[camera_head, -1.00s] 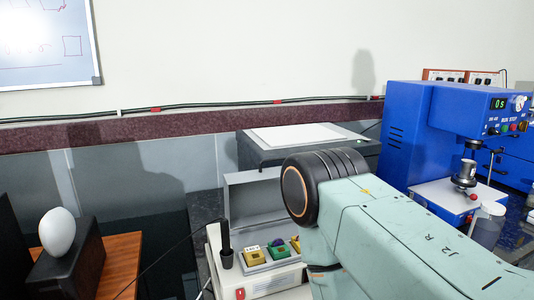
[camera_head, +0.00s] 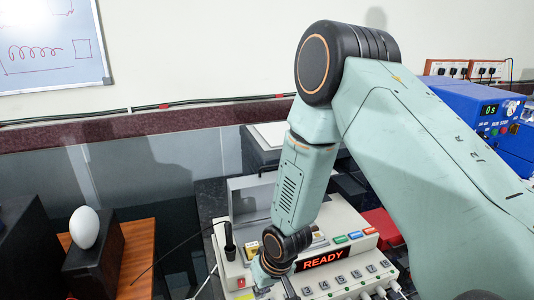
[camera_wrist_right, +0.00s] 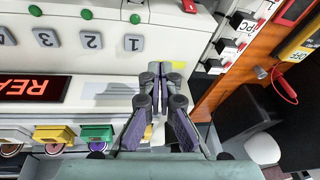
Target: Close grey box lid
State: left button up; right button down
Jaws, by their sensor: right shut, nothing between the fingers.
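The grey box lid (camera_head: 240,193) stands raised at the back of the light-coloured machine (camera_head: 228,268) in the head view, partly hidden by my right arm. My right gripper (camera_head: 262,274) is in front of the lid, low over the left front of the machine. In the right wrist view its fingertips (camera_wrist_right: 160,76) are shut together with nothing between them, over the machine's pale surface near a yellow patch. Whether they touch the surface cannot be told. My left gripper is out of view.
A READY display (camera_head: 323,260) and numbered buttons lie right of the gripper. A black upright holder (camera_head: 229,243) stands close on its left. Yellow (camera_wrist_right: 54,133) and green (camera_wrist_right: 97,132) small boxes show in the wrist view. A white egg (camera_head: 84,227) sits at the left.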

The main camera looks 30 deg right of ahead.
jog(key=shift+t, duration=0.6)
jog(key=w+d+r, duration=0.1)
jog(key=w+r, duration=0.3)
jog(key=w, duration=0.1)
jog(key=w+d+r, duration=0.1)
jog(key=w+r, duration=0.1)
jog(key=shift+w+d+r, duration=0.2)
jog(key=shift+w+d, duration=0.05)
jog(key=shift+d, duration=0.1)
jog(key=w+d+r+m+t+h, duration=0.1)
jog(key=w+d+r, duration=0.3)
jog(key=r, duration=0.4)
jog(key=w+d+r+t+h, duration=0.1)
jog(key=w+d+r, duration=0.25)
jog(key=r, duration=0.55)
jog(key=w+d+r+m+t+h, duration=0.1)
jog(key=w+d+r, duration=0.35)
jog(key=r, duration=0.35)
jog(key=p, duration=0.2)
send_over(270, 174)
jog(key=shift+s+f, duration=0.15)
jog(key=shift+f, duration=2.15)
jog(key=shift+s+f, duration=0.1)
jog(key=shift+f, duration=2.35)
jog(key=shift+w, duration=0.15)
jog(key=shift+s+a, duration=0.1)
jog(key=shift+s, duration=0.1)
